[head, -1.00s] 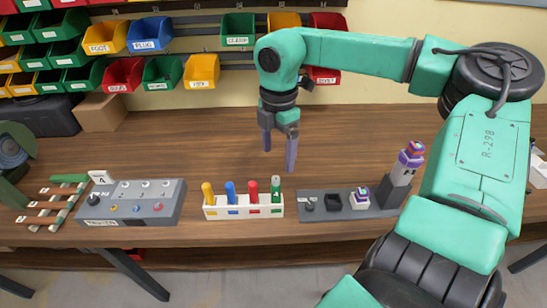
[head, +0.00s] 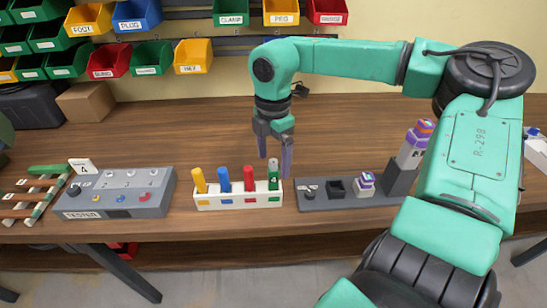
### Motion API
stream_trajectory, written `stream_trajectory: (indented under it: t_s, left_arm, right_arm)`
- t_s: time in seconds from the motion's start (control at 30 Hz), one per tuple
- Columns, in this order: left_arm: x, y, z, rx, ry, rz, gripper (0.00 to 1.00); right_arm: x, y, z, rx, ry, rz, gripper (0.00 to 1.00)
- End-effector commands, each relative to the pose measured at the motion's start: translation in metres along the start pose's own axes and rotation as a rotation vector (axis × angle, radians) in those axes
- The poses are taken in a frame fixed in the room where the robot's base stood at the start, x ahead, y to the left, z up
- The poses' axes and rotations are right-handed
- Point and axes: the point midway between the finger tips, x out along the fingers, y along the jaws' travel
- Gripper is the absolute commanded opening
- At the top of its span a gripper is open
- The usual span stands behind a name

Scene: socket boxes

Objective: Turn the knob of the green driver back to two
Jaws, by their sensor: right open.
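The green driver (head: 274,178) stands upright in the right-hand slot of a white rack (head: 236,202), with a grey top. Yellow (head: 199,180), blue (head: 224,179) and red (head: 249,179) drivers stand to its left. My left gripper is not in view.
A grey tester box (head: 115,205) with knobs stands left of the rack. A dark grey fixture (head: 345,200) with a purple and white block (head: 365,183) stands to the right. Labelled bins hang on the back wall. The table behind the rack is clear.

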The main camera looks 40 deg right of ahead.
Motion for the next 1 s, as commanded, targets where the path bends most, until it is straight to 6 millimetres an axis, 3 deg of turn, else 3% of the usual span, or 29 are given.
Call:
stream_trajectory:
  t_s: [0.13,0.17,0.3,0.4,0.57,0.8,1.0]
  left_arm:
    - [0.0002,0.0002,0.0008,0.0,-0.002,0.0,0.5]
    - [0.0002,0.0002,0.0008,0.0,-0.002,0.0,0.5]
    - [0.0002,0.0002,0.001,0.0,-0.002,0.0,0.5]
    - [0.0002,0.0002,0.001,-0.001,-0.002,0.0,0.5]
    - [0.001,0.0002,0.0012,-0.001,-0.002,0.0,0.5]
    - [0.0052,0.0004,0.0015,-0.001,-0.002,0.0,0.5]
    - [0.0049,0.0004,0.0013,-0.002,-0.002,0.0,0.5]
  right_arm:
    - [0.0,0.0,0.0,0.0,0.001,-0.001,0.9]
    - [0.0,-0.0001,0.0,0.0,0.001,-0.001,0.86]
    - [0.0001,-0.0001,0.0,0.001,0.001,-0.001,0.33]
    - [0.0001,-0.0001,-0.0001,0.001,0.001,-0.001,0.0]
    - [0.0005,-0.0001,0.0,-0.023,0.0,-0.001,0.0]
    - [0.0007,-0.0001,-0.0001,-0.45,0.001,-0.001,0.0]
    - [0.0003,-0.0001,-0.0003,-0.503,0.002,-0.001,0.0]
